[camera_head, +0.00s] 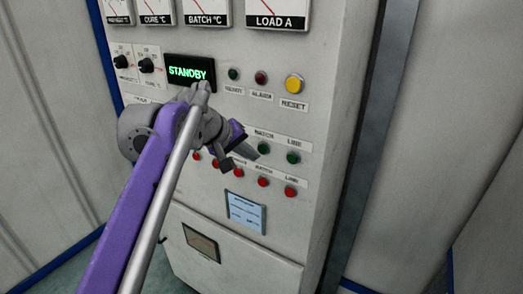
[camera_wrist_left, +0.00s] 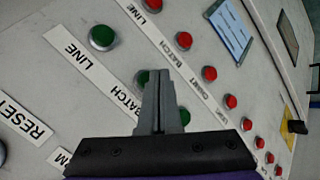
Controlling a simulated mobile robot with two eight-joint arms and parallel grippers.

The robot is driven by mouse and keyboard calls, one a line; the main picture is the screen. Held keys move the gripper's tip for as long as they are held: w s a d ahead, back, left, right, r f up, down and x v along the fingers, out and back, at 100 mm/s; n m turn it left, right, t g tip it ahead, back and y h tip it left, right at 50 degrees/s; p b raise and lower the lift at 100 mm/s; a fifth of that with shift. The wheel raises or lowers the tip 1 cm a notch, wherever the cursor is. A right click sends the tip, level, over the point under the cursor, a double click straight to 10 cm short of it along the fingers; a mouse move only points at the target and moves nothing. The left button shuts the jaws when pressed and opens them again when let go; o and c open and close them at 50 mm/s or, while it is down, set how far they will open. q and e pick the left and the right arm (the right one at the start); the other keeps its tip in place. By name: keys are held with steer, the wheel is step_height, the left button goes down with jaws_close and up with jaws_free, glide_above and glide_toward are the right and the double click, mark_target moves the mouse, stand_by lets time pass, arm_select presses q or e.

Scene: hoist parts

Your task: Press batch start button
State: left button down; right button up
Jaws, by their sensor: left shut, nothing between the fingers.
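The green button under the BATCH label (camera_head: 263,148) is on the upright control panel (camera_head: 325,60), left of the green LINE button (camera_head: 293,158). In the left wrist view the green BATCH button (camera_wrist_left: 142,77) is partly hidden behind my fingers, and the green LINE button (camera_wrist_left: 103,37) is clear. My left gripper (camera_head: 253,152) is shut and empty, its fingertips close to the BATCH button. In the left wrist view the closed fingers (camera_wrist_left: 161,75) point at the panel beside it. I cannot tell whether they touch. My right gripper is not in view.
A row of red buttons (camera_head: 264,182) runs below the green ones. Above are a STANDBY display (camera_head: 188,71), small lamps (camera_head: 260,78) and a yellow RESET button (camera_head: 294,84). A blue-framed label (camera_head: 245,212) is lower on the panel.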

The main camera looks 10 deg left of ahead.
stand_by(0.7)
arm_select(q)
steer(key=shift+w+d, duration=0.15)
steer(key=shift+w, duration=0.35)
steer(key=shift+w+d+p, duration=0.15)
steer(key=shift+w+p, duration=0.2)
steer(key=shift+p, duration=0.15)
stand_by(0.4)
stand_by(0.3)
steer(key=shift+s+a, duration=0.3)
steer(key=shift+s, duration=0.55)
steer(key=shift+s+a, duration=0.3)
steer(key=shift+s, duration=0.5)
steer(key=shift+s+a, duration=0.25)
steer(key=shift+s, duration=0.5)
steer(key=shift+s+a, duration=0.3)
steer(key=shift+s, duration=0.5)
